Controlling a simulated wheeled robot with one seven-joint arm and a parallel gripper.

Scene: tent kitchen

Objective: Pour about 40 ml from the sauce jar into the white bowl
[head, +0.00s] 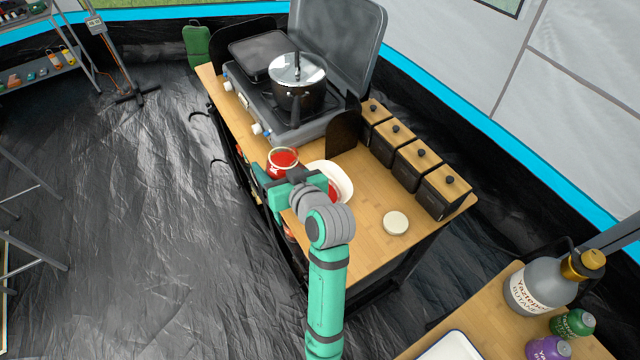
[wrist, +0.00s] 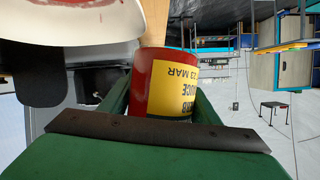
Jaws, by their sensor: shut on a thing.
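The sauce jar (head: 283,158) is a clear-rimmed jar of red sauce near the left edge of the wooden counter. My gripper (head: 277,177) is shut on it. In the wrist view the jar (wrist: 155,82) sits between my green fingers, its yellow label upside down in the picture. In the head view its open mouth faces up and shows red inside; any slight tilt is hard to judge. The white bowl (head: 343,178) is just right of the jar, partly hidden by my wrist. Red sauce shows inside it. Its white rim (wrist: 75,42) also shows at the wrist view's upper left.
A round pale lid (head: 396,223) lies on the counter (head: 365,240) to the right. Several dark canisters (head: 418,160) line the right edge. A camp stove with a pot (head: 298,95) and dark wind panels stand behind the bowl. Bare counter surrounds the lid.

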